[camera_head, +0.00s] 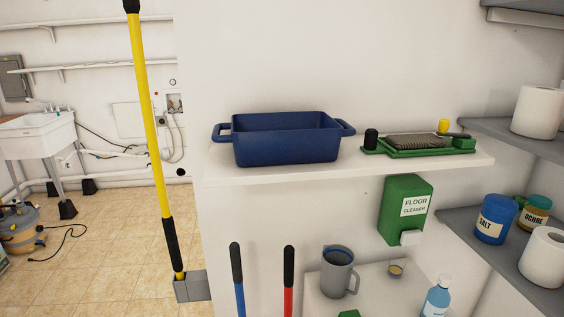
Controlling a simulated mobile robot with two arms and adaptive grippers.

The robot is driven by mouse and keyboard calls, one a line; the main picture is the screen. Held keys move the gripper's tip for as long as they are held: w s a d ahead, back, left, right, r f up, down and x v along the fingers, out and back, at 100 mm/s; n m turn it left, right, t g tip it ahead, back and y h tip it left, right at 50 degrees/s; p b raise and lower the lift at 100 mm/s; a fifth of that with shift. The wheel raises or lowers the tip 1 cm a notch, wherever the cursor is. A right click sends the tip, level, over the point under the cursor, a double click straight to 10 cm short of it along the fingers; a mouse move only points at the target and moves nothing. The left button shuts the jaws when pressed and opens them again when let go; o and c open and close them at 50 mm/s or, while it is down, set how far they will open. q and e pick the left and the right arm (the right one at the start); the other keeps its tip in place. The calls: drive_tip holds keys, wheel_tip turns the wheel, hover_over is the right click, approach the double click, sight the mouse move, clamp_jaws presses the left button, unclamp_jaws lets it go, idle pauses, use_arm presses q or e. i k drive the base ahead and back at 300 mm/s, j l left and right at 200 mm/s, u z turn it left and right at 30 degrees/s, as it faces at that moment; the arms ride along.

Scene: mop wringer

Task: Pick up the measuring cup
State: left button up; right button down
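A grey jug-like cup (337,272) with a handle on its right side stands upright on the low white surface (318,300). A small clear cup (396,269) with something yellowish at its bottom is to its right, below the green floor cleaner dispenser (405,205). I cannot tell for certain which of the two is the measuring cup. Neither of my grippers is in view.
A blue bin (287,138) and a green tray (420,150) sit on the upper white shelf. Blue (237,275) and red (289,275) poles stand left of the jug. A blue bottle (437,298) is right. The tiled floor (110,235) at left is largely clear.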

sight(396, 267)
drive_tip(key=l, duration=0.25)
drive_tip(key=i+l+u, duration=0.1)
drive_tip(key=l+u, duration=0.7)
drive_tip(key=l, duration=0.2)
drive_tip(key=u, duration=4.35)
drive_tip(key=z, duration=4.35)
